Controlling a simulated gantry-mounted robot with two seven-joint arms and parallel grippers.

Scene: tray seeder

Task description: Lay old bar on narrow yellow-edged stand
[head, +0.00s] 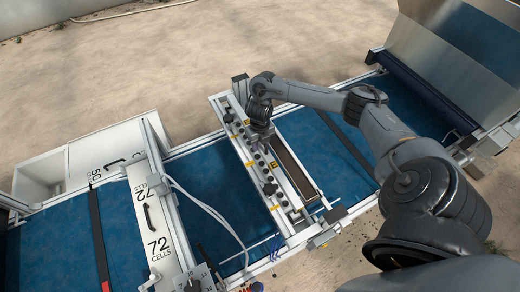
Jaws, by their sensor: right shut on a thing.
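My right gripper (261,131) comes down over the seeder's cross frame, with its wrist at the frame's far half. Its jaws are small and mostly hidden beneath the wrist. It is shut on the long metal bar (264,168), which I take to be the old bar. The bar has a row of black knobs and lies lengthwise along the cross frame; I cannot tell whether it is lifted. Small yellow marks show along the frame. I cannot make out a narrow yellow-edged stand. My left gripper is out of view.
A blue belt (208,185) runs beneath the frame. A long brown-lined trough (297,165) lies just right of the bar. A white panel marked 72 cells (152,225) and a white bin (38,180) are at left. A metal hopper (465,50) stands at upper right.

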